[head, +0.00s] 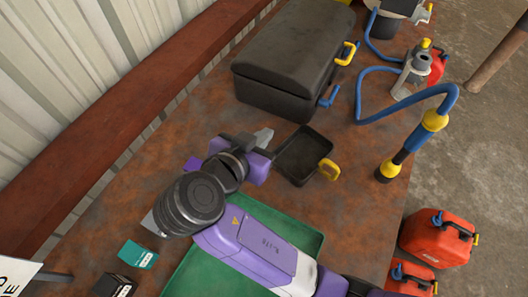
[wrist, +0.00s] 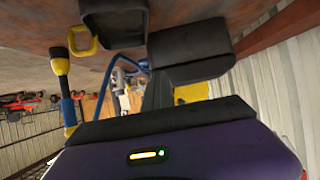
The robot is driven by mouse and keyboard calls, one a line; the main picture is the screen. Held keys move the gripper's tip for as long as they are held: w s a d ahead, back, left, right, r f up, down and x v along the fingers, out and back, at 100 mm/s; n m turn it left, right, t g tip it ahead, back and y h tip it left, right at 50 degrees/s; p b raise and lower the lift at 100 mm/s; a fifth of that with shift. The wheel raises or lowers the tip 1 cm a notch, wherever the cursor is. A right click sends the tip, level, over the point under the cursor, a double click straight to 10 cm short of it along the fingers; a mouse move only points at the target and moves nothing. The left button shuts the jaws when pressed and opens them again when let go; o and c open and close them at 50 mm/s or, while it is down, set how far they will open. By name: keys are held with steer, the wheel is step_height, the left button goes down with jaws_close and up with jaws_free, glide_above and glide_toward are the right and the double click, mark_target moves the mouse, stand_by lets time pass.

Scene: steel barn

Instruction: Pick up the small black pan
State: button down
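The small black pan (head: 303,153) is a shallow, square, dark dish with a yellow handle (head: 329,169) on its right side. It lies on the rusty brown table, in front of the large black case. In the wrist view the pan (wrist: 114,17) is at the top edge, partly cut off, with its yellow handle to the left. My gripper (head: 264,137) is just left of the pan in the head view and looks apart from it. Its fingers are mostly hidden, and I cannot tell whether they are apart. I see nothing held in it.
The large black case (head: 285,60) stands behind the pan. A blue hose tool (head: 420,135) lies to the right. A green tray (head: 215,270) is under my arm. Red cans (head: 437,238) stand beyond the table's right edge. Bare table lies right of the tray.

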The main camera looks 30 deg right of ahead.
steer(key=shift+r, duration=2.55)
steer(key=shift+c, duration=2.2)
jaws_free()
